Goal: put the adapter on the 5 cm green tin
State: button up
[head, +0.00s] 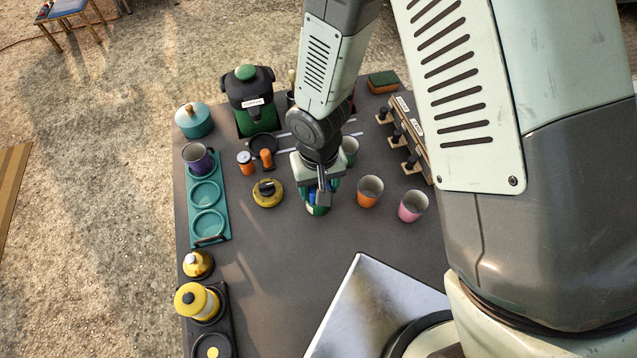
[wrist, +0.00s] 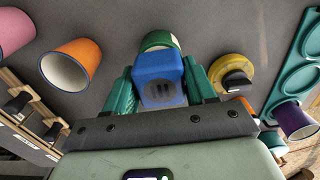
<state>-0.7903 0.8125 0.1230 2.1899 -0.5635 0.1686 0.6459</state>
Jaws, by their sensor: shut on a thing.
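My gripper (head: 318,192) is shut on a blue blocky adapter (wrist: 160,80), which sits between its teal fingers in the wrist view. Part of the adapter (head: 313,197) shows in the head view. A green tin (wrist: 158,40) with a pale rim shows just beyond the adapter in the wrist view. In the head view the green tin (head: 317,210) is right at the fingertips, mostly covered by the gripper. The adapter overlaps the tin in both views; I cannot tell whether they touch.
A yellow round tin with a black knob (head: 267,193) stands close to the left. An orange cup (head: 370,190) and pink cup (head: 413,206) stand to the right. A teal tray (head: 222,222) lies at the left edge. The table front of the gripper is clear up to a white-edged panel (head: 350,300).

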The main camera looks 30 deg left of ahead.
jog(key=shift+f, duration=0.15)
jog(key=o, duration=1.1)
notch_tip(320, 180, up, 12)
jog(key=shift+r, duration=0.2)
